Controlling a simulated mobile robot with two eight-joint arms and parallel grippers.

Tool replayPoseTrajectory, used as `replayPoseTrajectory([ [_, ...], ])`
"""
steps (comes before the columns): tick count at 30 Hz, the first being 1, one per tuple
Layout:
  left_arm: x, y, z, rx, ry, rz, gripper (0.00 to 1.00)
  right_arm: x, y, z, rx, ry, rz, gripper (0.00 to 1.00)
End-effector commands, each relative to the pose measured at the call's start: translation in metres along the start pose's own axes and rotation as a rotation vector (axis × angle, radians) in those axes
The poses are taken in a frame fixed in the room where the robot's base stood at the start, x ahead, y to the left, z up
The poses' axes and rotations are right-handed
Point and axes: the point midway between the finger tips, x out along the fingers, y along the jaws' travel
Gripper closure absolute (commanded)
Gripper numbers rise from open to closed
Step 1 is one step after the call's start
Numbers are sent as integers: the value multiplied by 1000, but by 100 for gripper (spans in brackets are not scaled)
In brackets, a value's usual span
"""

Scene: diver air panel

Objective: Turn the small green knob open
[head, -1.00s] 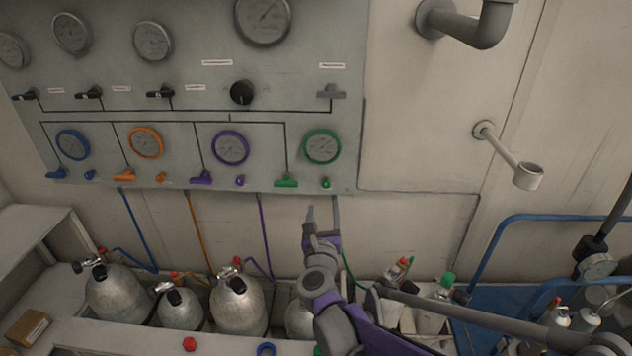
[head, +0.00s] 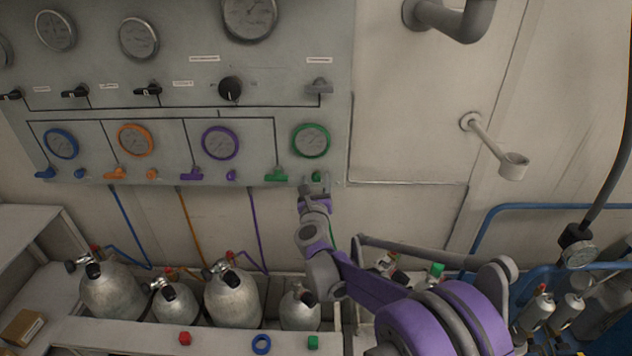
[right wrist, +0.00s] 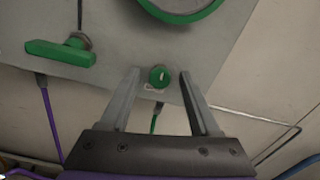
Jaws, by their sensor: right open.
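The small green knob (head: 316,177) sits at the lower edge of the panel (head: 60,105), below the green-rimmed gauge (head: 311,141) and right of the green lever handle (head: 276,175). In the right wrist view the small green knob (right wrist: 159,76) shows round with a pale mark on its face. My right gripper (head: 315,183) is open at the knob. In the right wrist view its two fingers (right wrist: 157,88) stand on either side of the knob, with a gap on both sides. The green lever (right wrist: 62,51) lies left of the fingers. My left gripper is not in view.
Blue, orange and purple gauges, levers and small knobs line the panel to the left. Several grey cylinders (head: 232,298) stand in a rack below. A wall bracket with a cup (head: 513,166) and a blue rail (head: 540,207) are on the right.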

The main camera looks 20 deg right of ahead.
Motion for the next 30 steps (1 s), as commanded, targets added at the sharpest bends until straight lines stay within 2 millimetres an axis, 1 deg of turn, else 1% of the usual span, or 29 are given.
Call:
replayPoseTrajectory([
  [1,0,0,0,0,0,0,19,0,0,0,0,0,0,42],
  [5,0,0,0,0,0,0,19,0,0,0,0,0,0,66],
  [6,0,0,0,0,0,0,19,0,0,0,0,0,0,73],
  [8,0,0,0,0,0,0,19,0,0,0,0,0,0,84],
  [9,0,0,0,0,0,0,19,0,0,0,0,0,0,91],
  [11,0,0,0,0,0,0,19,0,0,0,0,0,0,100],
  [23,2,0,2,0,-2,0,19,0,0,-1,-33,1,0,100],
  [30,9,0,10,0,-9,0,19,-1,0,-2,-162,2,0,100],
])
